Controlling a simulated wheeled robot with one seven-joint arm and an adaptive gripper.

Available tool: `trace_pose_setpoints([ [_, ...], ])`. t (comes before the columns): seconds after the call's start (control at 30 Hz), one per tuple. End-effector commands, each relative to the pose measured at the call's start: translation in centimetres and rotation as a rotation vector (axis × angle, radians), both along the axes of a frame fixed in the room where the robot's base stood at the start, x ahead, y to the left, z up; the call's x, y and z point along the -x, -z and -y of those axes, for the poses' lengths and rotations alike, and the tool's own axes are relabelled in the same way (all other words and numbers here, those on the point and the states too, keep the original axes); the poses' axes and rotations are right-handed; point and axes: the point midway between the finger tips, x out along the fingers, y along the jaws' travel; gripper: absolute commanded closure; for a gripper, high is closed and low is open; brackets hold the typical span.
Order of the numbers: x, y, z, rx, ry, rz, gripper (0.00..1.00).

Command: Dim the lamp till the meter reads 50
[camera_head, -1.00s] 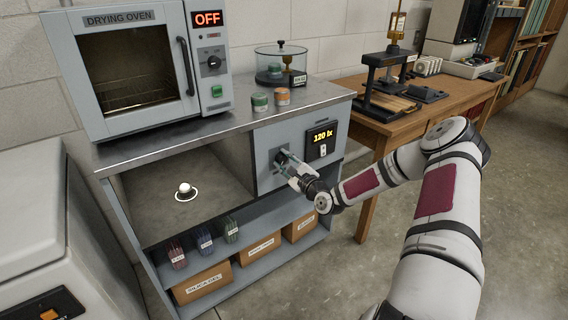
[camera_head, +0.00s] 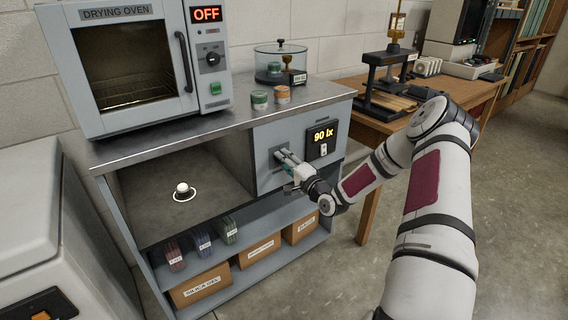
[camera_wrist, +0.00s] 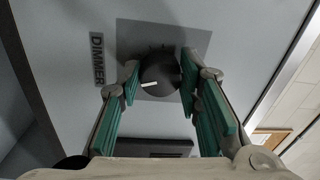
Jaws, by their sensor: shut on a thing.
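The dimmer knob (camera_wrist: 158,76) is round and black with a white pointer line, on a grey plate beside the word DIMMER. My gripper (camera_wrist: 160,78) has its green-padded fingers on either side of the knob and is shut on it. In the head view my gripper (camera_head: 282,158) reaches the panel just left of the meter and hides most of the knob. A small white ball-like thing, perhaps the light sensor or lamp, (camera_head: 182,188) sits in the open bay at left.
A drying oven (camera_head: 135,60) reading OFF stands on the cabinet top. A glass jar (camera_head: 281,63) and two small tins (camera_head: 259,100) are beside it. Boxes (camera_head: 202,284) fill the lower shelf. A wooden table (camera_head: 385,126) stands at right.

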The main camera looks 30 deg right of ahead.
Motion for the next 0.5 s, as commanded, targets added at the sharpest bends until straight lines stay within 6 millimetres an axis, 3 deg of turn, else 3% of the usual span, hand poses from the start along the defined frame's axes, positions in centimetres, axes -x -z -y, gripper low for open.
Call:
trace_pose_setpoints([
  [0.5, -0.02, 0.36, 0.07, 0.490, -0.002, 0.013, 0.96],
])
